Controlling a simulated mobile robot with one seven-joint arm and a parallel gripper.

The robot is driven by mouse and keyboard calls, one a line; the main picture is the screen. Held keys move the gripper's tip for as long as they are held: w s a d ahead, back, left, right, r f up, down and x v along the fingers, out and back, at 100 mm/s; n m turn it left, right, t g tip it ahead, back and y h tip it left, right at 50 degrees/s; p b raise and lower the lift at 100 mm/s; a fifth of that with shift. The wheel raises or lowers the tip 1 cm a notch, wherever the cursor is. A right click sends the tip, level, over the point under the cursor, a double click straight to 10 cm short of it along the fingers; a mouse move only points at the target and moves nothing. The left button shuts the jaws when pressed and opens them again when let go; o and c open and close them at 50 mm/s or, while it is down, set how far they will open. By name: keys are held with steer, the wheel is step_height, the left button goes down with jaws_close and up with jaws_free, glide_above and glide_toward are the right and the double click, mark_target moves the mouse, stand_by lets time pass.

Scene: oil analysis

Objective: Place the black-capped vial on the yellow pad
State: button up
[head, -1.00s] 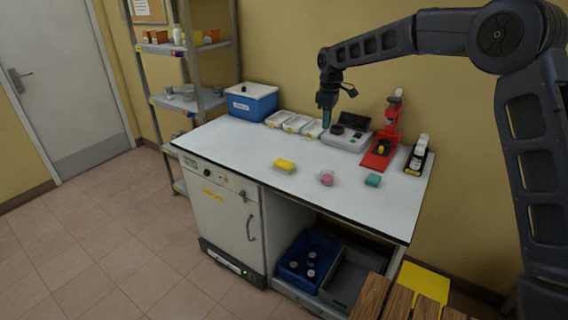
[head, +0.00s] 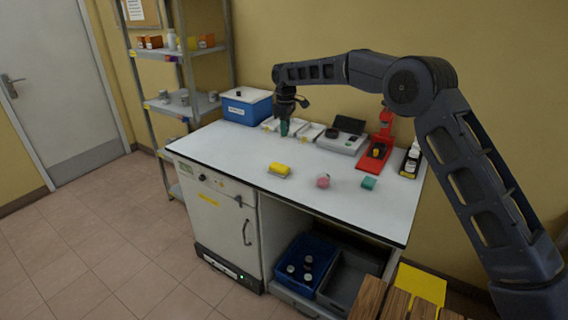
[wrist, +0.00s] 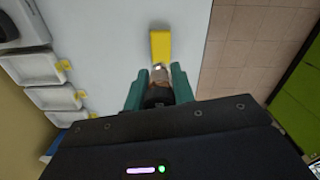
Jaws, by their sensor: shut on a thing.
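The yellow pad (head: 280,169) lies on the white bench top near its front edge. It also shows in the wrist view (wrist: 160,44), just beyond my fingertips. My gripper (head: 285,128) points down above the bench, behind the pad in the head view. Its teal fingers (wrist: 159,84) are shut on the black-capped vial (wrist: 157,94). The dark cap is between the fingers, and a pale part shows toward the pad. In the head view the vial is too small to make out. The vial appears apart from the pad.
Several white trays (wrist: 62,99) line the back of the bench beside a blue box (head: 246,106). A grey instrument (head: 341,140) and red stand (head: 377,152) stand to the right. A pink item (head: 323,181) and a green block (head: 369,183) lie right of the pad.

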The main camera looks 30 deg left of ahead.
mark_target(285, 168)
step_height(285, 168, down, 15)
steer(key=shift+f, duration=0.1)
stand_by(0.5)
steer(key=shift+f, duration=0.1)
steer(key=o, duration=1)
step_height(285, 168, up, 12)
steer(key=shift+r, duration=0.15)
